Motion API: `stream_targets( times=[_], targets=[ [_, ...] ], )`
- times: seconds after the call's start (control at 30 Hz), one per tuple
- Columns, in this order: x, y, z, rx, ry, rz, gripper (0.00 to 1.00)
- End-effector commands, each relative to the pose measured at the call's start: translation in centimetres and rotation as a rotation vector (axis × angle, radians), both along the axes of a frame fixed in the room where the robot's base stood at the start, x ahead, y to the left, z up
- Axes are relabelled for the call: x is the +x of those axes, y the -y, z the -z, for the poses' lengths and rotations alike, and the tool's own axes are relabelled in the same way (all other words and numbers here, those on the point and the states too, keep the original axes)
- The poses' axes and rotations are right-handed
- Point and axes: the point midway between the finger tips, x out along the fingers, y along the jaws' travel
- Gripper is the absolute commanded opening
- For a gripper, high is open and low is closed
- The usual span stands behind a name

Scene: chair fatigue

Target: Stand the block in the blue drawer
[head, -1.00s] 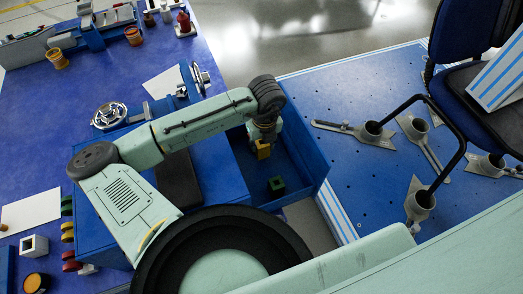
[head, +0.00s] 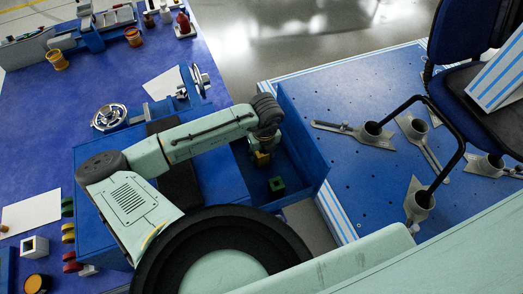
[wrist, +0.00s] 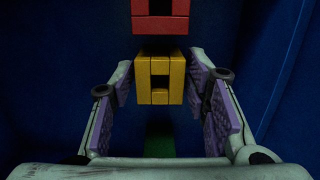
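The yellow block (wrist: 160,78) is between the two purple-padded fingers of my gripper (wrist: 160,90), near the fingertips. The pads lie close along its left and right sides, and it appears gripped. In the head view my gripper (head: 263,143) is low over the blue drawer (head: 310,150), with a little of the yellow block (head: 262,159) showing below it. I cannot tell whether the block touches the drawer floor. A green block (head: 277,185) stands in the drawer, nearer than my gripper; it shows dark in the wrist view (wrist: 160,140).
A red block (wrist: 160,16) shows beyond the yellow one in the wrist view; the arm hides it in the head view. Drawer walls surround my gripper. A chair (head: 480,80) and metal fittings (head: 372,132) are on the right, and a cluttered blue bench (head: 60,120) is on the left.

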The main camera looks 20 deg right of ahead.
Motion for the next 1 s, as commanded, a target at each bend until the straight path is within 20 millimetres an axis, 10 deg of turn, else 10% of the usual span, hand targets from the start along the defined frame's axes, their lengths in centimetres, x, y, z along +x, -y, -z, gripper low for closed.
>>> stream_targets(
  times=[0.53, 1.0],
  targets=[
    [0.0, 0.0, -1.0, -0.001, 0.002, 0.001, 0.53],
    [-1.2, 0.1, -10.2, -0.002, 0.002, 0.002, 0.53]
  ],
)
